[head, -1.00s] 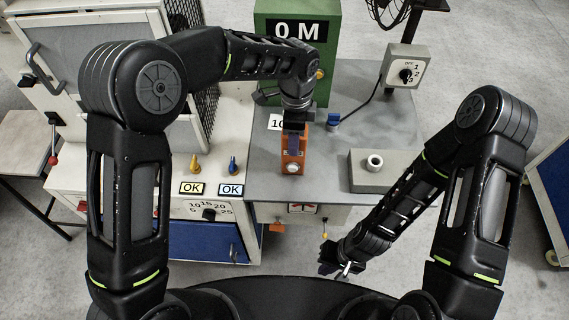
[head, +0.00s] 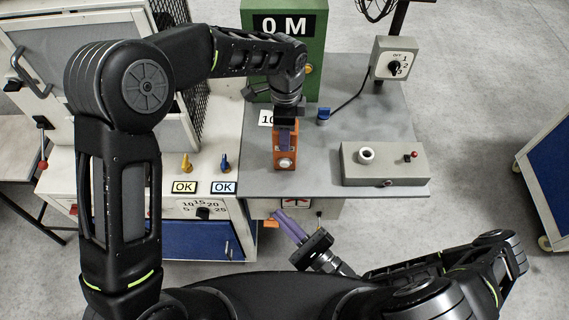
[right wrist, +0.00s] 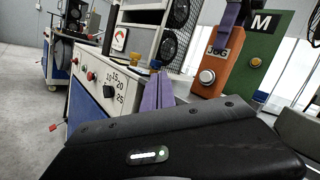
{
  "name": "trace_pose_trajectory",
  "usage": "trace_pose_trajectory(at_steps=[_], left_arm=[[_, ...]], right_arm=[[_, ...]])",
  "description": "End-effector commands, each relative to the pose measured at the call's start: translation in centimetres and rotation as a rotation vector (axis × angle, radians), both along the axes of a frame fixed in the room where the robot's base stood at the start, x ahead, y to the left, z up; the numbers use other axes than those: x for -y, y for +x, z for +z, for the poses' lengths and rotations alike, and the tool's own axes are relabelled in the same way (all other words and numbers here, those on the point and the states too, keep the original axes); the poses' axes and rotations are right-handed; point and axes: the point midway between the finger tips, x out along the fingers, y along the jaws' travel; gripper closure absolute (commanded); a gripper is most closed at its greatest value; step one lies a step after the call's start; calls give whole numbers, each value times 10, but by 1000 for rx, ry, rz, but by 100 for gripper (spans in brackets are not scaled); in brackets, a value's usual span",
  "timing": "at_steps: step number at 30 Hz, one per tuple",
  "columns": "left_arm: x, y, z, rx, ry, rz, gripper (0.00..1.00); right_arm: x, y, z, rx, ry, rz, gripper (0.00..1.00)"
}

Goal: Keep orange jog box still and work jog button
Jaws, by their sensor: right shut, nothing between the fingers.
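The orange jog box (head: 292,159) stands on the grey bench, with a round pale jog button (head: 284,163) on its near face. In the right wrist view the box (right wrist: 213,53) bears a JOG label above the button (right wrist: 207,77). My left gripper (head: 286,139) reaches down onto the box from above, a purple finger against its upper front. Its other finger is mostly hidden, but it appears shut on the box. My right gripper (head: 289,224) is shut and empty, below the bench's front edge and apart from the button. Its purple fingers (right wrist: 158,94) point toward the bench.
Behind the box stands a green housing (head: 312,57) marked 0 M. To the right are a grey block (head: 384,174) with a white ring and red knob, and a dial box (head: 393,58). Yellow (head: 185,163) and blue (head: 224,164) knobs are at left.

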Motion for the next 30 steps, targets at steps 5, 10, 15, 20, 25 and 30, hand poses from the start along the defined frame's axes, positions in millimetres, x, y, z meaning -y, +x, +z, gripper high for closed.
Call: trace_pose_trajectory(at_steps=[5,10,15,20,25,30], left_arm=[[0,0,1,1,0,0,100],[0,0,1,1,-1,0,100],[0,0,1,1,-1,0,100],[0,0,0,1,0,0,100],[0,0,0,1,-1,0,100],[0,0,0,1,-1,0,100]], right_arm=[[5,11,20,19,93,-76,100],[6,12,22,22,100,-80,100],[5,12,22,22,99,-77,100],[5,15,22,23,98,-77,100],[6,27,22,23,98,-77,100],[7,47,22,24,97,-76,100]])
